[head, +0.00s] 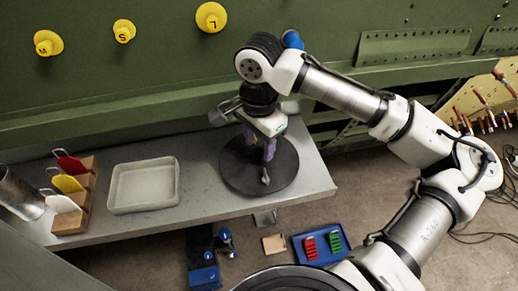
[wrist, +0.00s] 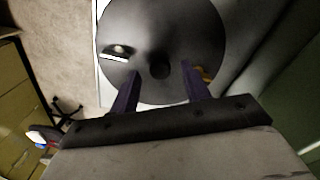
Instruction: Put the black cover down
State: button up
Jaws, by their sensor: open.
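The black cover (head: 237,176) is a round dark disc lying on the right end of the grey bench, inside its front edge. In the wrist view the cover (wrist: 185,25) fills the upper middle, with a small dark knob (wrist: 160,68) at its centre. My gripper (head: 267,155) is over the cover, pointing down, and its purple fingers are apart. In the wrist view my gripper (wrist: 161,75) has one finger on each side of the knob, with a visible gap. Whether the fingertips touch the cover cannot be told.
A white tray (head: 113,190) and a wooden rack (head: 73,217) with red, yellow and white handled pieces stand left on the bench (head: 200,197). Yellow knobs (head: 212,17) project from the green wall behind. A blue tray (head: 322,262) with red and green pieces lies below the bench.

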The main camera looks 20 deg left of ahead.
aim_at(259, 151)
notch_tip(259, 151, up, 9)
jog(key=b, duration=0.1)
jog(key=shift+r, duration=0.2)
